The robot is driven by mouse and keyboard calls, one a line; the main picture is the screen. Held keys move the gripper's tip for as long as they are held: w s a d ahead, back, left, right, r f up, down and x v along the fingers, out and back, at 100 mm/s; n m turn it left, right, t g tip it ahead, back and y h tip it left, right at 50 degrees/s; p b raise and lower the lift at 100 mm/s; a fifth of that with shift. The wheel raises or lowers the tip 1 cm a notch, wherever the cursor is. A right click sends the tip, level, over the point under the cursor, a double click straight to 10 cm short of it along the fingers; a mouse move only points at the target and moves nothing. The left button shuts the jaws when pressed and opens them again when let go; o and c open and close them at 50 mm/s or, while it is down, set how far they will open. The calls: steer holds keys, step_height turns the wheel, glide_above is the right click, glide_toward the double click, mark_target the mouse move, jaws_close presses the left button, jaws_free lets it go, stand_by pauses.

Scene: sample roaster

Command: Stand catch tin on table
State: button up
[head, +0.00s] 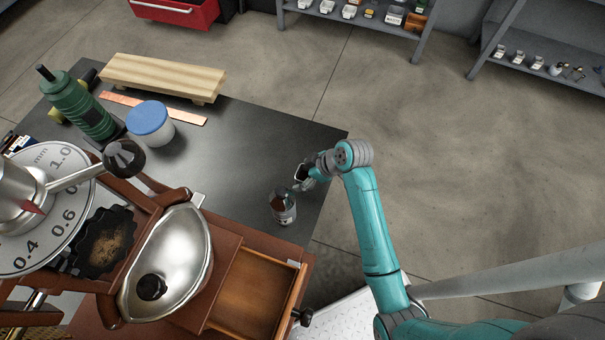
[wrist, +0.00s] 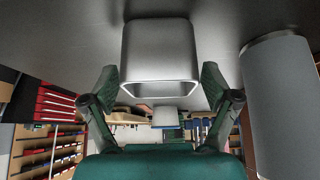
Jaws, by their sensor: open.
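The catch tin (wrist: 160,45) is a silver box with rounded corners, in the middle of the wrist view. That view is upside down, with the dark tabletop at the top. The tin seems to stand upright on the table, open rim up. In the head view it is small and partly covered by my gripper, so its base is hard to see there. My gripper (wrist: 158,86) is open, with one finger on each side of the tin and seemingly slim gaps. In the head view my gripper (head: 306,174) is above the table's right part.
A grey can (wrist: 285,105) stands close beside the tin; the can also shows in the head view (head: 284,208), with brown contents. A blue-lidded jar (head: 150,122), green grinder-like bottle (head: 80,108) and wooden board (head: 162,75) stand farther back. The roaster drawer (head: 250,295) is open in front.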

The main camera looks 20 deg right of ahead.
steer(key=v, duration=1.1)
steer(key=shift+f, duration=0.15)
steer(key=s+a+f+m+t+h, duration=0.2)
steer(key=s+f+m, duration=0.1)
steer(key=s, duration=0.4)
steer(key=s+a+f+m+t+h, duration=0.1)
steer(key=s+f+m+t+h, duration=0.2)
steer(key=s, duration=0.4)
steer(key=s+a+r+m+t, duration=0.1)
steer(key=s+r+m+t, duration=0.2)
steer(key=s+r, duration=1.3)
steer(key=shift+s+t, duration=0.45)
steer(key=shift+t, duration=0.65)
steer(key=shift+a, duration=0.1)
